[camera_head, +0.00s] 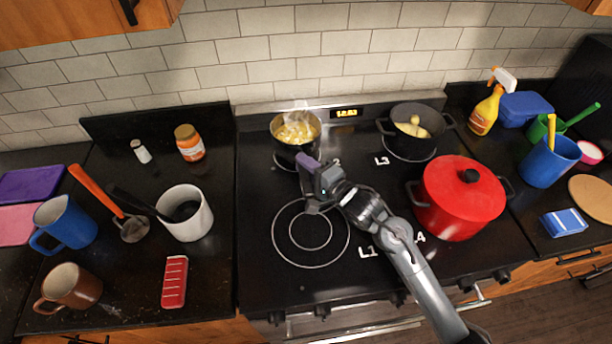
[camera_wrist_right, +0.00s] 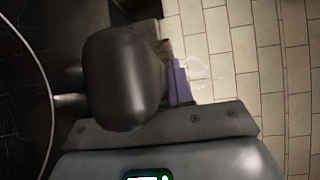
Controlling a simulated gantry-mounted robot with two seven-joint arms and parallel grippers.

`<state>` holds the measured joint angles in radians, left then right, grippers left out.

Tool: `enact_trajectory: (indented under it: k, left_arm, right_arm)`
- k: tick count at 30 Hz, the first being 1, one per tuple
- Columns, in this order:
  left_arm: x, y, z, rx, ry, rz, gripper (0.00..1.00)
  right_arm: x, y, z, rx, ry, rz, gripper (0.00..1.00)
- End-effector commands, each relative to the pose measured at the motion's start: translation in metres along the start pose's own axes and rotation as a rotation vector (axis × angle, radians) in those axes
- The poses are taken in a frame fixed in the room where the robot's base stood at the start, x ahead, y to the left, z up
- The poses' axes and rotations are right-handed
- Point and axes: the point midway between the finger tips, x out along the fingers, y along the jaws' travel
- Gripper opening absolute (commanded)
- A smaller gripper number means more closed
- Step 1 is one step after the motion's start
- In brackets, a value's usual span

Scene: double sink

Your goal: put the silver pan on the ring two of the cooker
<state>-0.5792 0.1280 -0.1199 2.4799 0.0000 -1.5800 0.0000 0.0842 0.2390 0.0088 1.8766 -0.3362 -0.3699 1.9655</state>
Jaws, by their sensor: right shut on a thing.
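The silver pan (camera_head: 284,127), with yellow food in it and steam above, is over the back left ring, beside the mark "2" (camera_head: 337,162). Part of that ring's outline shows below the pan. I cannot tell whether its base fully touches the cooker (camera_head: 258,270). My right gripper (camera_head: 308,168) is at the pan's near side, shut on its handle, which the gripper mostly hides. In the right wrist view, a dark rounded part fills the middle, with a purple piece (camera_wrist_right: 181,84) beside it. My left gripper is not in view.
A black pot (camera_head: 432,142) stands on ring L3. A lidded red pot (camera_head: 462,198) is close to my right arm at front right. Ring L1 (camera_head: 292,250) is bare. Mugs and jars stand on the left counter. A tiled wall (camera_head: 300,55) is behind the cooker.

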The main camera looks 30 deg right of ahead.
Motion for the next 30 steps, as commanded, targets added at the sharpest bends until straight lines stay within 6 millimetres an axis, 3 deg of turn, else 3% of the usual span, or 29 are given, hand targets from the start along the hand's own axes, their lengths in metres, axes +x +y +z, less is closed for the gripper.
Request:
enact_trajectory:
  k: [12,24,25,30]
  left_arm:
    - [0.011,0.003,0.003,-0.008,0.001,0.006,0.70]
    - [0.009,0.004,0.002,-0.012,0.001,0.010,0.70]
    - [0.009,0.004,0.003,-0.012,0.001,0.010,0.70]
    - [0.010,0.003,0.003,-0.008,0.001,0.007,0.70]
  right_arm:
    - [0.002,0.036,-0.002,-0.002,0.001,-0.005,0.00]
    - [0.002,0.039,-0.002,-0.002,0.001,-0.005,0.00]
    - [0.002,0.042,-0.002,0.000,0.001,0.001,0.25]
    - [0.002,0.042,-0.002,0.000,0.001,0.001,0.48]
